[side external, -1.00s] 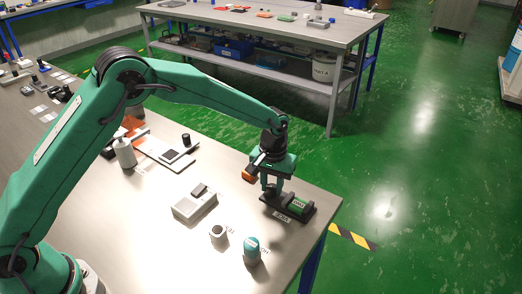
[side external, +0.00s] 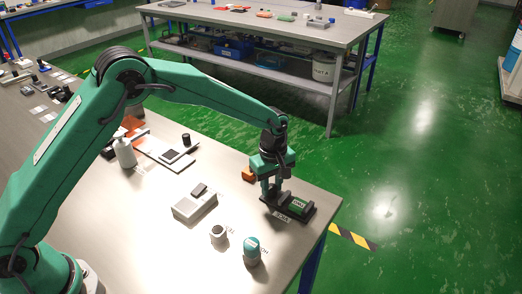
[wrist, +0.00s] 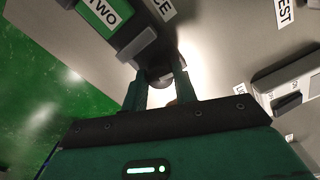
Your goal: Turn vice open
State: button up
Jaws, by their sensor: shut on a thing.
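The vice (side external: 275,207) is a dark tool near the right corner of the table, with a label in front of it. A green block (side external: 299,206) marked "TWO" sits in the vice. The block also shows at the top left of the wrist view (wrist: 98,14). My gripper (side external: 269,198) points down at the left end of the vice. In the wrist view its two fingers (wrist: 158,88) are on either side of the vice's dark round handle (wrist: 153,77), and it is shut on this handle. The fingers hide part of the handle.
A grey box device (side external: 194,207) stands left of the vice. A small pale cylinder (side external: 218,235) and a teal-capped bottle (side external: 251,252) stand in front. An orange object (side external: 248,174) lies behind my gripper. The table's right edge is close to the vice.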

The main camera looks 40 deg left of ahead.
aim_at(271, 186)
jog(key=shift+n, duration=1.1)
jog(key=o, duration=1)
jog(key=shift+r, duration=0.15)
jog(key=shift+r, duration=3.8)
